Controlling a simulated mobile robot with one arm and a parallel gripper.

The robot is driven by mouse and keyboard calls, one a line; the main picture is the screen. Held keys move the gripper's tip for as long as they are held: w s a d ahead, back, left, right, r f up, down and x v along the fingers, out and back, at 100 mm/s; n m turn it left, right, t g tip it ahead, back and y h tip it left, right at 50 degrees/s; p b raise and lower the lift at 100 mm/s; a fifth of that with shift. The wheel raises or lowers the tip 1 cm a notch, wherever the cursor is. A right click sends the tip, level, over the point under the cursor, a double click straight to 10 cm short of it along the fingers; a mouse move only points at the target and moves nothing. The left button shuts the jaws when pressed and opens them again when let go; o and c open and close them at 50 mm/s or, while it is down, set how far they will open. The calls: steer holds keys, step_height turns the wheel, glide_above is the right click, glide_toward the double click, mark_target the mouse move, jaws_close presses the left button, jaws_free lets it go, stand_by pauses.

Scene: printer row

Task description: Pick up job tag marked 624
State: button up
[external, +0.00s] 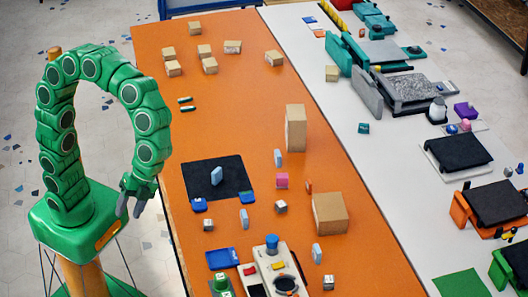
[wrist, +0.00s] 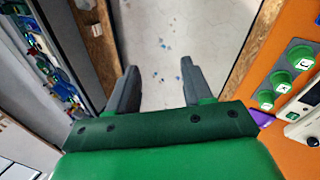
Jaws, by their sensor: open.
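Several small pale-blue upright pieces that look like tags stand on the orange table. One tag (external: 217,176) is on a black mat (external: 200,165), and others are to its right and nearer the front: a tag (external: 278,157), a tag (external: 244,218) and a tag (external: 316,253). Their markings are too small to read, so I cannot tell which is 624. My gripper (external: 130,207) hangs just left of the table edge, apart from all tags. In the wrist view my gripper (wrist: 159,78) is open and empty, with floor between its fingers.
Cardboard boxes (external: 330,213) and (external: 295,128) stand on the orange table (external: 230,100), with smaller boxes at the back. A white control panel (external: 273,270) is at the front. Printers line the white counter (external: 340,110) at right. The table's middle is fairly clear.

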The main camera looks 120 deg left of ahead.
mark_target(317, 247)
steer(key=w+a+f+m+t+h, duration=0.1)
steer(key=w+a+f+t+h, duration=0.15)
steer(key=w, duration=1.05)
steer(key=w+a+f+m+t+h, duration=0.15)
steer(key=w+h, duration=0.25)
steer(key=w, duration=0.8)
steer(key=w+a+f+t, duration=0.3)
steer(key=w+a+f, duration=0.35)
steer(key=a, duration=0.35)
steer(key=w+a+f+t, duration=0.2)
steer(key=w+a+f, duration=0.45)
steer(key=a, duration=0.35)
steer(key=a+f+t, duration=0.1)
steer(key=a+f, duration=0.2)
steer(key=a, duration=0.2)
steer(key=a+f+t+y, duration=0.1)
steer(key=a+f, duration=0.2)
steer(key=a, duration=0.3)
steer(key=a+f+t+y, duration=0.1)
steer(key=a+f, duration=0.2)
steer(key=a, duration=0.2)
steer(key=shift+s+a, duration=0.35)
steer(key=shift+s, duration=0.05)
steer(key=shift+a+x, duration=0.2)
steer(key=shift+x, duration=3.65)
steer(key=shift+w+f, duration=0.1)
steer(key=shift+f, duration=0.05)
